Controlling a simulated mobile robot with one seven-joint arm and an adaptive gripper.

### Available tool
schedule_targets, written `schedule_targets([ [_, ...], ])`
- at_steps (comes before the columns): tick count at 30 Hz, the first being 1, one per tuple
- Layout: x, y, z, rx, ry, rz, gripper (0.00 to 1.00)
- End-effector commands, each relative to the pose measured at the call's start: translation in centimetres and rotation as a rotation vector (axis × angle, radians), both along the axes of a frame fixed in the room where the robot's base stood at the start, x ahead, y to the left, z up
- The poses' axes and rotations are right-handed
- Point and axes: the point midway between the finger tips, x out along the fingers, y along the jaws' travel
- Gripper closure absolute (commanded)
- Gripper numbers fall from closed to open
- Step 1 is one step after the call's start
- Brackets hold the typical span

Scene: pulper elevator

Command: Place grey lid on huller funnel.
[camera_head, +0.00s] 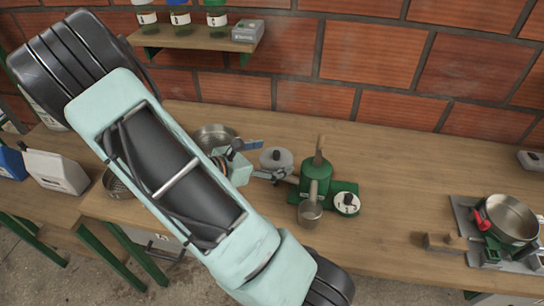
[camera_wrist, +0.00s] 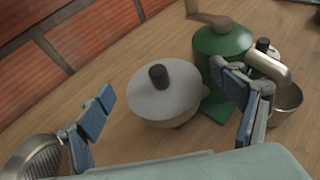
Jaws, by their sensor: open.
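A grey lid (camera_wrist: 165,92) with a black knob sits on a pale round body between my spread fingers in the wrist view. It also shows in the head view (camera_head: 276,158), just right of the fingers. My gripper (camera_wrist: 167,88) is open and empty, with blue pads on both sides of the lid; in the head view it is left of the lid (camera_head: 260,160). A green machine (camera_head: 316,175) with a wooden handle and a metal spout stands right of the lid; it also shows in the wrist view (camera_wrist: 222,45). I cannot tell which part is the huller funnel.
A metal cup (camera_head: 310,212) stands under the spout, beside a white round part with a dark knob (camera_head: 347,203). A metal bowl (camera_head: 215,138) is behind my arm. The table between is mostly clear.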

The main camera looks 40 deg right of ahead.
Motion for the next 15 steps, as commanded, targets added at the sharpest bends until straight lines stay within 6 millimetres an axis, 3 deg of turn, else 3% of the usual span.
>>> schedule_targets([
  [4, 0.0, 0.0, 1.4, 0.000, -0.001, 0.001, 0.14],
  [15, -0.1, 7.9, 4.1, 0.001, -0.004, 0.004, 0.14],
])
